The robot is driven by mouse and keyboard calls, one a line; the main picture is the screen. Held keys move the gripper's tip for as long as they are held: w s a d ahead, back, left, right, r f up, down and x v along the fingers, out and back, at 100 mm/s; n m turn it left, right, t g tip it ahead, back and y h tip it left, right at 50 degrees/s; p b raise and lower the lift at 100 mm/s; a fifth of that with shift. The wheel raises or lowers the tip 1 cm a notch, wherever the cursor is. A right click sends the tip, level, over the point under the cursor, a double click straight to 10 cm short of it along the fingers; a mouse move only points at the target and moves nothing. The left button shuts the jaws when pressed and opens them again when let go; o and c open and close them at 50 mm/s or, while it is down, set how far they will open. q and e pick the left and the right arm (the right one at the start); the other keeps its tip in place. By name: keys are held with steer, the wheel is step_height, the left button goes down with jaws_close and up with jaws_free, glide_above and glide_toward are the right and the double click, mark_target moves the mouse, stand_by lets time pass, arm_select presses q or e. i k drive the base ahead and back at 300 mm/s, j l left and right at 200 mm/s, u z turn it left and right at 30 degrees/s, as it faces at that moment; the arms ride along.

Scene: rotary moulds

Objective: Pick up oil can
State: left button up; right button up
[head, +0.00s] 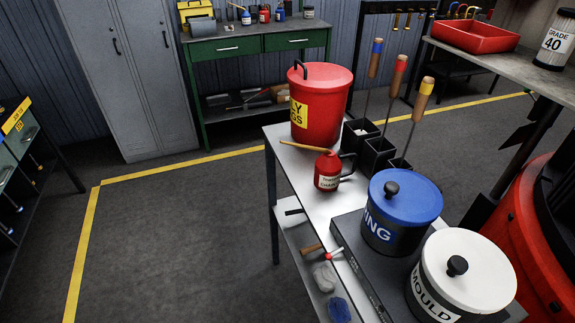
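A red oil can (327,172) with a pale label and a dark handle stands upright on the grey metal table (293,158) in the middle of the head view. Its thin brass-coloured spout points to the left, over the table's left edge. The label's text is too small to read surely. Nothing touches the can's left side. Neither of my grippers shows in the head view, so I cannot see their state or their distance from the can.
A red lidded bin (323,117) stands behind the can. Black holders (377,156) with upright wooden-handled tools are to its right. A blue-lidded tub (405,200) and a white-lidded tub (466,270) are nearer. Open floor (190,230) lies left of the table.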

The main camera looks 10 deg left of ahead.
mark_target(328, 174)
steer(key=z, duration=2)
steer(key=u, duration=2)
steer(key=i+j, duration=0.45)
steer(key=j, duration=0.15)
steer(key=i+j+z, duration=0.1)
steer(key=z, duration=1.15)
